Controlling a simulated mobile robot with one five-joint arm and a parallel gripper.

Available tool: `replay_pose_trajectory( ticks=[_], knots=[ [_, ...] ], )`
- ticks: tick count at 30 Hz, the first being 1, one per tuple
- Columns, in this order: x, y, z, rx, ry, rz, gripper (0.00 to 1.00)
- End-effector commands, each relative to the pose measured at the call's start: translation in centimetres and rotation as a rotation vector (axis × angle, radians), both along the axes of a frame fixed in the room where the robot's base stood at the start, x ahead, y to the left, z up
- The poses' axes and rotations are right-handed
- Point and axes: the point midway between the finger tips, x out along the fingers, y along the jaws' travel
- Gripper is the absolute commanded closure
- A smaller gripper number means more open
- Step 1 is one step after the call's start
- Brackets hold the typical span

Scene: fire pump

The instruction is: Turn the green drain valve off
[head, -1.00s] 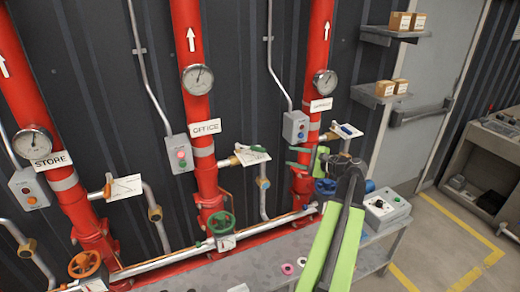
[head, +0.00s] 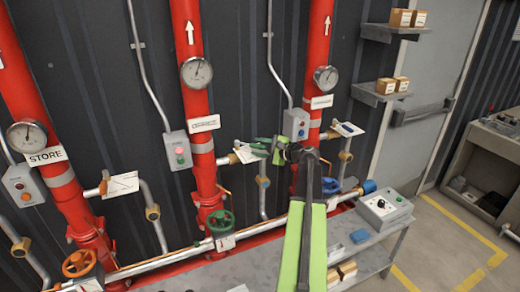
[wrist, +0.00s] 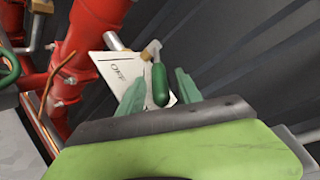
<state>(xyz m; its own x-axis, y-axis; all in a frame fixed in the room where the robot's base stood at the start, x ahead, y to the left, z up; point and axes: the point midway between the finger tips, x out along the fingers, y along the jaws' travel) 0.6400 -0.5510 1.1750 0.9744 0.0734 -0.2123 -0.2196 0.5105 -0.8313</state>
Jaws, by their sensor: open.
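My gripper (wrist: 156,88) is open, with one green finger on each side of the handle. I cannot tell if either finger touches it. In the head view my gripper (head: 260,148) is beside the middle red pipe's side outlet. Its white plate (head: 246,153) is partly covered by the fingers. There the green handle is hard to tell from my green fingers.
A green handwheel (head: 220,221) sits low on the middle red pipe (head: 196,120). A grey switch box (head: 178,151) hangs left of the outlet. The right red pipe (head: 314,70) is partly behind my arm. A bench (head: 350,258) holds a control box (head: 384,208).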

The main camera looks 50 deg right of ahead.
Motion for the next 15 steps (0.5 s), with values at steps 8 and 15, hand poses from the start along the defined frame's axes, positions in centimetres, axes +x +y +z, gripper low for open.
replay_pose_trajectory(
  ticks=[8,15],
  knots=[
    [0.1,0.05,0.0,0.0,0.0,0.0,0.62],
    [0.09,0.05,0.0,-0.001,0.0,0.002,0.94]
  ],
)
